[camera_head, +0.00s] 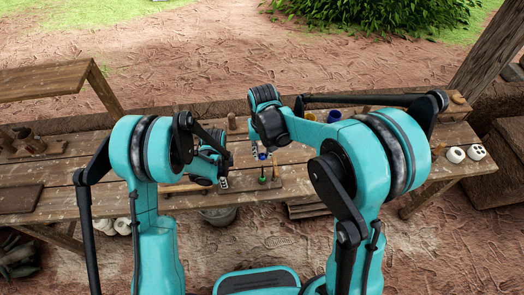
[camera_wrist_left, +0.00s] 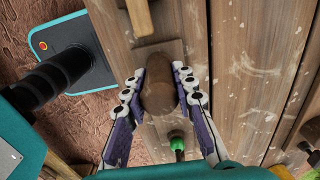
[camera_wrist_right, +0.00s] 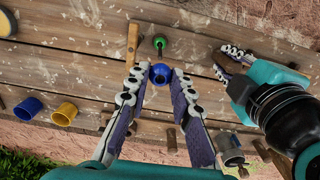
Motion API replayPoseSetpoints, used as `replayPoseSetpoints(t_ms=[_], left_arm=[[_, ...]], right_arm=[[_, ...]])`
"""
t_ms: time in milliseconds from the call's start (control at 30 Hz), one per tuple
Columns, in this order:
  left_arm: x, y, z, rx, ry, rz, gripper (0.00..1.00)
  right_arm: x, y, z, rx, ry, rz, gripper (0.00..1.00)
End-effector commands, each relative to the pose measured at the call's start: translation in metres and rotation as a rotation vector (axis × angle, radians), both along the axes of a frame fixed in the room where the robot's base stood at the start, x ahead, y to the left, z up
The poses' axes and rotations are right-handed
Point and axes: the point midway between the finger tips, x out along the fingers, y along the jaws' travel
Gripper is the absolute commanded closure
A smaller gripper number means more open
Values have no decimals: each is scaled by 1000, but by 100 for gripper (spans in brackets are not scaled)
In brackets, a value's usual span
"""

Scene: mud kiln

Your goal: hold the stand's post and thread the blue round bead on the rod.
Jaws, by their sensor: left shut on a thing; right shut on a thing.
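The blue round bead (camera_wrist_right: 160,74) is between the fingertips of my right gripper (camera_wrist_right: 157,82), which is shut on it. In the head view the blue bead (camera_head: 262,156) is above a green piece (camera_head: 262,180), with a visible gap between them. The green piece also shows in the right wrist view (camera_wrist_right: 160,43) and the left wrist view (camera_wrist_left: 177,143). My left gripper (camera_wrist_left: 160,85) is shut on the stand's brown wooden post (camera_wrist_left: 158,88), with a finger on each side. The rod is too small or hidden to make out clearly.
A blue cup (camera_wrist_right: 27,108) and a yellow cup (camera_wrist_right: 64,114) stand on the plank table, clear of the grippers. White round pieces (camera_head: 455,155) are at the table's right. A wooden board (camera_head: 20,199) lies at the left. My two grippers are close together.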

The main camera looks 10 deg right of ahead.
Motion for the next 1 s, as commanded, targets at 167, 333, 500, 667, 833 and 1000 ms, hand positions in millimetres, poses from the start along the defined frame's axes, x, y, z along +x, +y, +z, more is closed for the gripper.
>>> replayPoseSetpoints(t_ms=[167, 333, 500, 667, 833, 1000], left_arm=[[0, 0, 0, 0, 0, 0, 100], [0, 0, 0, 0, 0, 0, 100], [0, 0, 0, 0, 0, 0, 100], [0, 0, 0, 0, 0, 0, 100], [0, 0, 0, 0, 0, 0, 100], [0, 0, 0, 0, 0, 0, 100]], right_arm=[[0, 0, -12, 0, 0, 0, 92], [0, 0, -25, 0, 0, 0, 92], [0, 0, -34, 0, 0, 0, 92], [0, 0, -38, 0, 0, 0, 92], [0, 0, -38, 0, 0, 0, 92], [0, 0, -38, 0, 0, 0, 92]])
